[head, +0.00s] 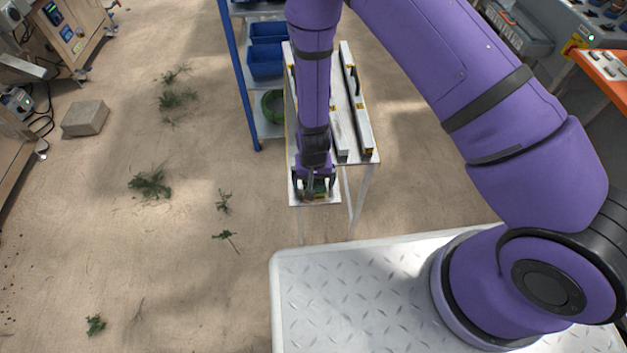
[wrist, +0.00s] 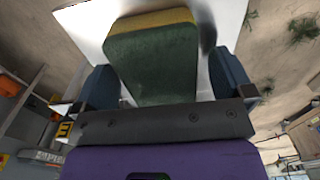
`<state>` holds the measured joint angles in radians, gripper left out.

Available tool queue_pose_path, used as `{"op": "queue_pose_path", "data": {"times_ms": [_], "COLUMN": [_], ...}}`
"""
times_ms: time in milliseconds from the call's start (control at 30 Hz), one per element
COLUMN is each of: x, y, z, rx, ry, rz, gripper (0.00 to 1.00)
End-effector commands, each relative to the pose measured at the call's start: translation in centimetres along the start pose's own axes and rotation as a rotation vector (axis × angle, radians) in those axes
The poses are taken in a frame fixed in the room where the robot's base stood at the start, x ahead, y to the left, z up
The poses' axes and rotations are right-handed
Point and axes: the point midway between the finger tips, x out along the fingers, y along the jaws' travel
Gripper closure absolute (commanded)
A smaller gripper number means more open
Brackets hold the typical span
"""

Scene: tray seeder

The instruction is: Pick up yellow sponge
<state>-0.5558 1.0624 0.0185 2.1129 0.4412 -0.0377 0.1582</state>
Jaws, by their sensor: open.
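The sponge (wrist: 152,58) has a yellow layer along its far edge and a dark green face toward the camera in the wrist view. It is over a white tabletop (wrist: 85,22). My gripper (wrist: 165,82) is open, with one dark finger on each side of the sponge. A gap shows beside the right finger; whether the left finger touches the sponge I cannot tell. In the head view my gripper (head: 315,186) is low over the near end of the narrow white table (head: 297,200), and it mostly hides the sponge there.
Long metal rails (head: 355,105) lie on the white table behind my gripper. A blue-framed shelf (head: 240,85) with blue bins (head: 266,62) stands close on the left. A grey block (head: 86,118) and plant tufts lie on the open sandy floor.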

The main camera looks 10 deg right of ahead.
Motion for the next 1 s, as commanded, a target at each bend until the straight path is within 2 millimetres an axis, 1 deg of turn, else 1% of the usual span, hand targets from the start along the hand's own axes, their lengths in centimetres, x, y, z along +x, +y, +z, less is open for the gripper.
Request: {"op": "queue_pose_path", "data": {"times_ms": [200, 233, 267, 300, 367, 400, 433, 467, 533, 567, 833, 1000], "x": [0.1, 0.1, 0.1, 0.1, 0.1, 0.1, 0.1, 0.1, 0.1, 0.1, -0.1, -0.9], "y": [0.0, 0.0, 0.0, 0.0, 0.0, 0.0, 0.0, 0.0, 0.0, 0.0, 0.1, 0.4], "z": [0.0, 0.0, 0.0, 0.0, 0.0, 0.0, 0.0, 0.0, 0.0, 0.0, -0.1, -0.7], "rx": [0.000, 0.000, 0.000, 0.000, 0.000, 0.000, 0.000, 0.000, 0.000, 0.000, 0.000, 0.002], "ry": [0.000, 0.000, 0.000, 0.000, 0.000, 0.000, 0.000, 0.000, 0.000, 0.000, 0.000, 0.000], "rz": [0.000, 0.000, 0.000, 0.000, 0.000, 0.000, 0.000, 0.000, 0.000, 0.000, 0.000, 0.000], "gripper": [0.01, 0.03, 0.10, 0.19, 0.33, 0.42, 0.49, 0.54, 0.54, 0.57, 0.57, 0.57]}}
